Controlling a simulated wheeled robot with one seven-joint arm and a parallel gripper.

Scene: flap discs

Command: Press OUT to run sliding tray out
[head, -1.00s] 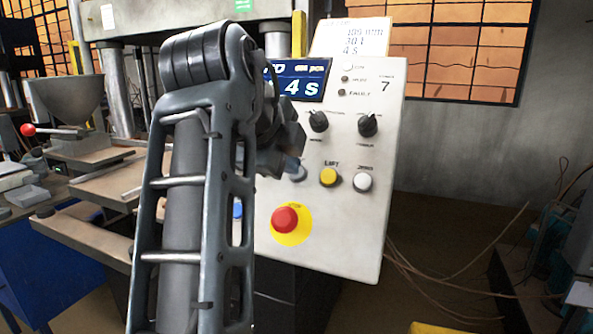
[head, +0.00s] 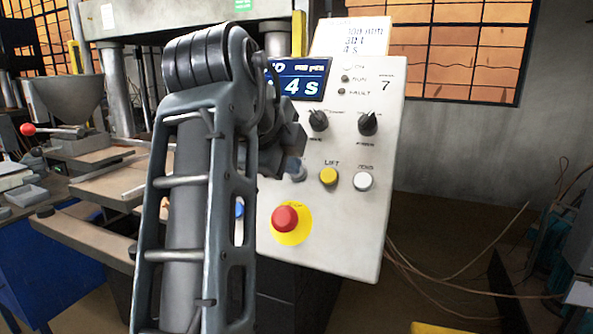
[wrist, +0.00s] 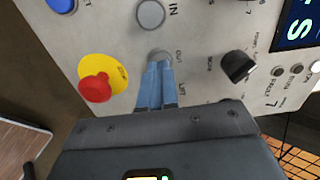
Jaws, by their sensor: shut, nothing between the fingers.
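The grey OUT button (wrist: 158,54) is on the pale control panel (head: 340,240), with its label beside it in the wrist view. My gripper (wrist: 157,68) is shut and empty, its two blue-grey fingers together. The fingertips overlap the near edge of the OUT button in the wrist view; I cannot tell whether they touch it. In the head view my arm hides most of the gripper and the panel's left part. Brown-topped plates (head: 88,240) stick out at the press on the left; I cannot tell which is the sliding tray.
Close to the OUT button are the grey IN button (wrist: 150,14), a red emergency stop (wrist: 95,88) on a yellow disc, and a black knob (wrist: 239,66). Yellow LIFT (head: 328,176) and white (head: 363,181) buttons sit on the panel. The display (head: 300,82) shows 4 s.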

